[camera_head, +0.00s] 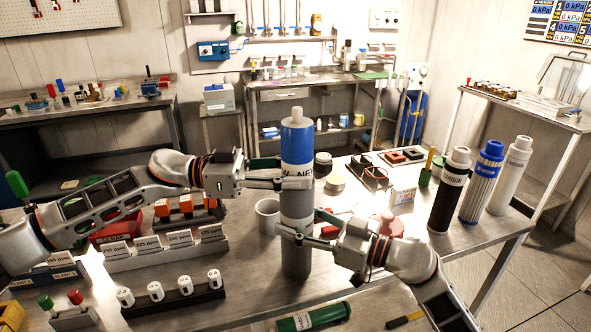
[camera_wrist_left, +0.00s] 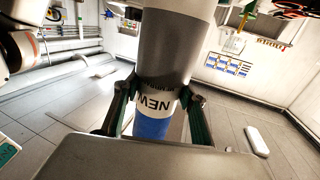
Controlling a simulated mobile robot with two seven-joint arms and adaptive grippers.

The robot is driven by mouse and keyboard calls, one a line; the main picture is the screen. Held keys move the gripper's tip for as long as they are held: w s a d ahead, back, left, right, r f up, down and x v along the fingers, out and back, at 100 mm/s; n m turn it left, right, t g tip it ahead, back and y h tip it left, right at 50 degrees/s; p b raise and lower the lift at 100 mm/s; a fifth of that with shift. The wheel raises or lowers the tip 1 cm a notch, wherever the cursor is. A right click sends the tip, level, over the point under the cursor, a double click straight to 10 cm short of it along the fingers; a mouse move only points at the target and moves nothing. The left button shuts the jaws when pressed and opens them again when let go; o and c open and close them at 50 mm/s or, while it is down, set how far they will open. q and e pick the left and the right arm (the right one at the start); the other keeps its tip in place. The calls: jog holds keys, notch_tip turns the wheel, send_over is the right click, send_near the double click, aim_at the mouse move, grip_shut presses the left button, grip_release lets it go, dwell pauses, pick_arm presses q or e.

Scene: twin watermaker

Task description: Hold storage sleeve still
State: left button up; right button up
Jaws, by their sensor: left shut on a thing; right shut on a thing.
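A tall upright cylinder stands on the near table. Its upper part is a membrane element with a white tip, blue band and white "NEW" label (camera_head: 297,142). Its lower part is a grey tube, seemingly the storage sleeve (camera_head: 296,262). My left gripper (camera_head: 295,181) is shut around the cylinder at the label's lower edge. The left wrist view shows its fingers (camera_wrist_left: 158,108) on either side of the "NEW" label, with the grey part (camera_wrist_left: 165,50) beside it. My right gripper (camera_head: 292,235) is shut on the grey sleeve lower down. The far sides of both grips are hidden.
A grey cup (camera_head: 267,215) stands close left of the cylinder. A green cylinder (camera_head: 312,318) lies at the front edge. Black, blue and white canisters (camera_head: 481,183) stand at the right. Labelled blocks (camera_head: 165,250) and a black rack (camera_head: 172,297) fill the left.

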pick_arm(q)
jog(key=shift+f, duration=0.3)
jog(key=o, duration=1)
jog(key=shift+f, duration=0.1)
jog(key=shift+f, duration=0.1)
jog(key=shift+a, duration=0.1)
jog(key=a, duration=1.2)
jog(key=shift+s+d, duration=0.1)
pick_arm(e)
jog(key=o, duration=1.5)
